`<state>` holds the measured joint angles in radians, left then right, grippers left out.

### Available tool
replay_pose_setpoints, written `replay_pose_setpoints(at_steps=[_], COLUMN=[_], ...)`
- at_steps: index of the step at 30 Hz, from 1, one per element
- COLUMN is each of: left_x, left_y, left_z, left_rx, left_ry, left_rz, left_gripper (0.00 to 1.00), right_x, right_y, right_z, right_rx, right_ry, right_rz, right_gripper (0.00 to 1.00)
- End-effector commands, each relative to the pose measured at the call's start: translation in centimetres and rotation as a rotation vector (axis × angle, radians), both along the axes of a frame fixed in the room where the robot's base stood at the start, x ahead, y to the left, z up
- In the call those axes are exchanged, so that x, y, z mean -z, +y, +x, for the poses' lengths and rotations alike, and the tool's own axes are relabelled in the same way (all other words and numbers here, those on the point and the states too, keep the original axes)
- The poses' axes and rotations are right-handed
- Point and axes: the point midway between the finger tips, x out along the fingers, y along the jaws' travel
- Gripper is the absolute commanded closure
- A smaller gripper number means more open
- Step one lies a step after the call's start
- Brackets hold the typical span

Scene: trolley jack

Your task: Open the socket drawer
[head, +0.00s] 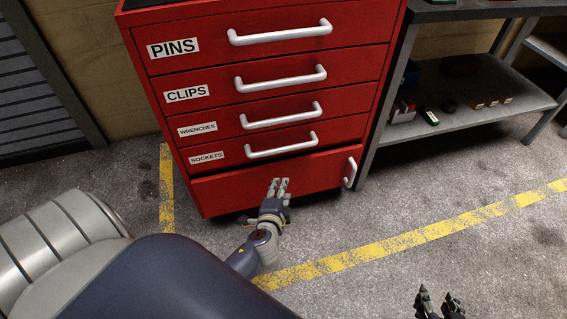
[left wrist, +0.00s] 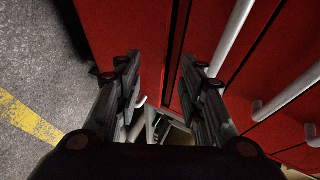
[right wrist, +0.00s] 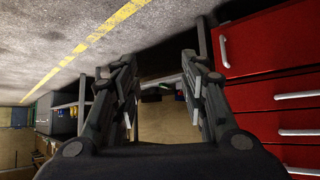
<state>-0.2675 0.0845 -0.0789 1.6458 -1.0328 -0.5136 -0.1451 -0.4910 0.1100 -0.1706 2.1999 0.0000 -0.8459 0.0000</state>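The socket drawer (head: 225,154) is the lowest labelled drawer of the red cabinet and looks flush with the others. Its label reads SOCKETS (head: 207,158), and its white bar handle (head: 282,145) runs across the front. My left gripper (head: 281,182) is below that handle, in front of the bottom panel, and not around the handle. In the left wrist view (left wrist: 160,85) its fingers are apart with nothing held; a white handle (left wrist: 234,38) lies to their right. My right gripper (head: 440,298) is open and empty at the lower right, away from the cabinet.
PINS (head: 173,48), CLIPS (head: 187,93) and WRENCHES (head: 197,129) drawers sit above, all shut. The bottom panel (head: 235,190) has a vertical handle (head: 350,172) at its right. A grey shelf unit (head: 455,118) stands right of the cabinet. The floor in front (head: 370,215) is clear.

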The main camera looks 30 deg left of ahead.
Motion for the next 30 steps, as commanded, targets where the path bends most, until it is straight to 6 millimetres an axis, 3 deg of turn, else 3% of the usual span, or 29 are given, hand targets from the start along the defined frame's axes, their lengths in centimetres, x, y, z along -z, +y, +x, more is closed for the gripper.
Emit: replay_pose_setpoints(at_steps=[6,10,17,24,30], left_x=[-4.6,-6.0,-5.8,-4.8,-4.3], left_y=[1.7,2.2,3.6,5.6,6.5], left_z=[1.8,2.2,5.0,9.1,10.9], left_rx=[-0.018,-0.026,-0.026,-0.026,-0.025], left_ry=[-0.133,-0.158,-0.162,-0.160,-0.159], left_rz=[0.154,0.186,0.190,0.188,0.186], left_gripper=[0.64,0.64,0.64,0.64,0.64], right_x=[-4.3,-5.7,-7.0,-10.1,-12.2], right_y=[0.0,0.0,0.5,1.4,1.9], right_z=[-0.2,-0.3,0.7,2.7,3.5], right_rx=[-0.001,-0.001,-0.007,-0.018,-0.025], right_ry=[-0.104,-0.128,-0.201,-0.375,-0.483], right_rz=[0.021,0.026,0.043,0.085,0.112], right_gripper=[0.60,0.60,0.60,0.60,0.60])
